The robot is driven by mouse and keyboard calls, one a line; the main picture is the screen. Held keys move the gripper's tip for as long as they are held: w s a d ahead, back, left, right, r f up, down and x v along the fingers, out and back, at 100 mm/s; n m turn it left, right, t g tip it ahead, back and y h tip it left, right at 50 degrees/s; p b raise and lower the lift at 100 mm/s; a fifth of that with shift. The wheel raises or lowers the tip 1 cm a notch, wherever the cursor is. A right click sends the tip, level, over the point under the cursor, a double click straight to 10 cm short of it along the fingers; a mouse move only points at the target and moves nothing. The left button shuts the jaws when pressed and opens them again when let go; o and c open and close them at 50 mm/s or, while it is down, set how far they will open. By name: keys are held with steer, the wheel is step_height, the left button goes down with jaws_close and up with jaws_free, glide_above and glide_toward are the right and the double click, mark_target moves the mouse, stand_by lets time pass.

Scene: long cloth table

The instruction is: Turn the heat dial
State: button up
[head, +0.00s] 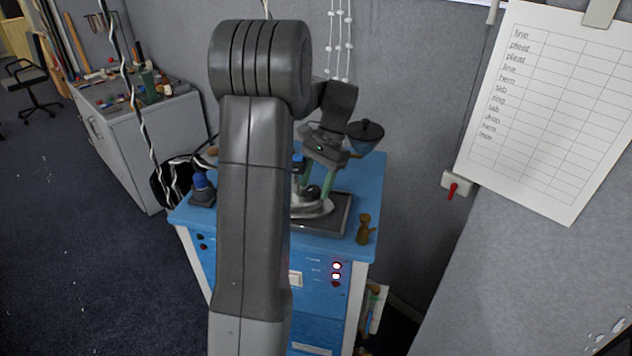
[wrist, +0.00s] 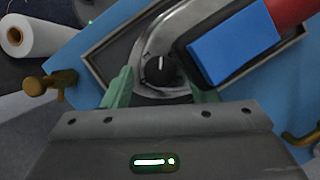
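A silver iron (head: 318,209) stands on a dark-rimmed tray on the blue cabinet, partly hidden behind my arm in the head view. Its metal body (wrist: 150,45) fills the middle of the wrist view. The heat dial (wrist: 161,71) is a round black knob with a white pointer line aimed toward the top of the picture. My gripper (wrist: 162,86) is open, with one green finger on each side of the dial. Gaps show between the fingers and the dial. The gripper (head: 316,188) is above the iron in the head view. How close the fingertips are in height is unclear.
A blue and red part (wrist: 235,42) rises beside the dial. The tray rim (wrist: 97,62) surrounds the iron. A brass-coloured fitting (head: 365,230) stands at the cabinet's right front; a blue-topped object (head: 202,188) stands at its left. A wall is close behind.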

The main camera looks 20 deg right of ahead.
steer(key=b+v, duration=0.1)
steer(key=v, duration=1.2)
steer(key=shift+r, duration=0.4)
